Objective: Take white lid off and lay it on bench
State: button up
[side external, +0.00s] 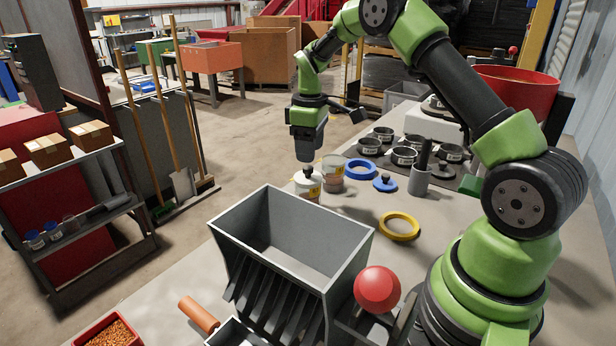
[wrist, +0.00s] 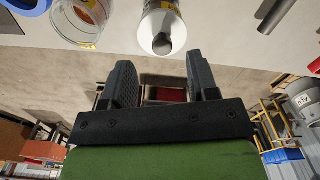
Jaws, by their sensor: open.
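A white lid (side external: 305,178) with a dark knob tops a small jar (side external: 307,194) on the bench. In the wrist view the white lid (wrist: 153,32) and its dark knob (wrist: 162,45) show at the top centre, beyond my fingertips. My gripper (side external: 308,158) points down just above the knob in the side view. In the wrist view my gripper (wrist: 161,72) has its two dark fingers spread, with nothing between them. The side view does not show clearly how far the fingertips are from the knob.
A clear jar (side external: 332,172) stands right beside the lidded one. A blue ring (side external: 361,169), a blue knobbed lid (side external: 384,183) and a yellow ring (side external: 399,226) lie to the right. A grey hopper (side external: 290,235) stands in front. Bare bench (side external: 350,206) lies between the jars and yellow ring.

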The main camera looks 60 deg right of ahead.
aim_at(308, 167)
notch_tip(308, 167, down, 5)
jog(key=shift+w+a+r, duration=0.1)
jog(key=shift+w+a, duration=0.05)
jog(key=c, duration=1)
